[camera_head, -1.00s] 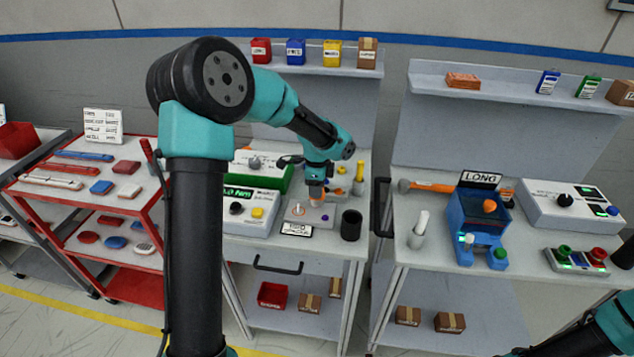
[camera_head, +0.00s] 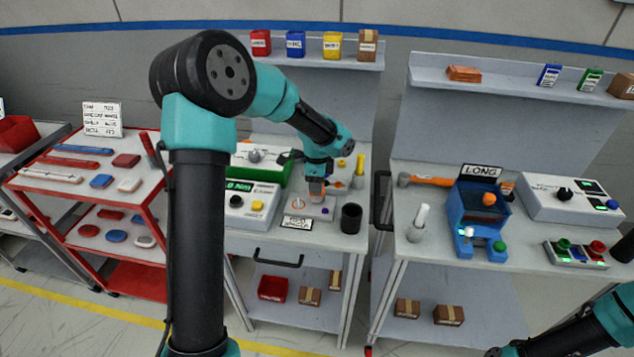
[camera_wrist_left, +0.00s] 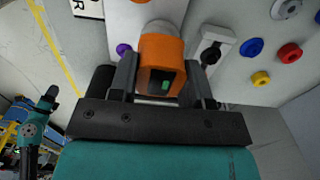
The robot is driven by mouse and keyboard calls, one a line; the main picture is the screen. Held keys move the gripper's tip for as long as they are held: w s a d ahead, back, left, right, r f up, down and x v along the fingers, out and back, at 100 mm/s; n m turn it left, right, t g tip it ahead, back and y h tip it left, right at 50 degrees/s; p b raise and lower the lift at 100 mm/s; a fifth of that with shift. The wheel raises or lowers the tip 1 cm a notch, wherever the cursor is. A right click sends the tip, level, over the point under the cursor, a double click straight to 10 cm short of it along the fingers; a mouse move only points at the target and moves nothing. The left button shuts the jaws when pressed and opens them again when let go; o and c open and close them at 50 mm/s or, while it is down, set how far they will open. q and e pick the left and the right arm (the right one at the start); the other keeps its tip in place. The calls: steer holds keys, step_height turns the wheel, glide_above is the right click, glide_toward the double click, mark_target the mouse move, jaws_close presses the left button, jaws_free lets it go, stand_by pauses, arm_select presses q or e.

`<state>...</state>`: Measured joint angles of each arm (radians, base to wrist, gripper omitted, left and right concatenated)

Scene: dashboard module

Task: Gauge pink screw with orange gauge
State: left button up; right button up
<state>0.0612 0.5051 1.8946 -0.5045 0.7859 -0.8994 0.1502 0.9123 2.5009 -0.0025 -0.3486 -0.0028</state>
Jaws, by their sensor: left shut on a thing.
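My left gripper (camera_wrist_left: 162,80) is shut on the orange gauge (camera_wrist_left: 160,52), an orange block with a small dark and green display and a grey round nose. In the head view the left gripper (camera_head: 316,189) hangs over the pale fixture plate (camera_head: 302,210) on the middle bench, with the gauge's orange body partly hidden. A small pinkish part (camera_head: 298,203) stands on the plate left of the gauge; I cannot tell if it is the pink screw. What lies under the gauge's nose is hidden. Only links of my right arm show at the lower right.
A black cup (camera_head: 351,218) stands right of the plate. A torque box (camera_head: 246,203) stands left of it. A purple knob (camera_wrist_left: 124,49) is close by the gauge. The blue module (camera_head: 478,222) marked LONG is on the right bench. A red cart (camera_head: 150,180) stands left.

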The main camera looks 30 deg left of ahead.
arm_select(q)
steer(key=shift+f, duration=0.45)
stand_by(0.6)
steer(key=o, duration=1.1)
steer(key=shift+o, duration=0.2)
steer(key=shift+r, duration=0.1)
step_height(320, 180, up, 17)
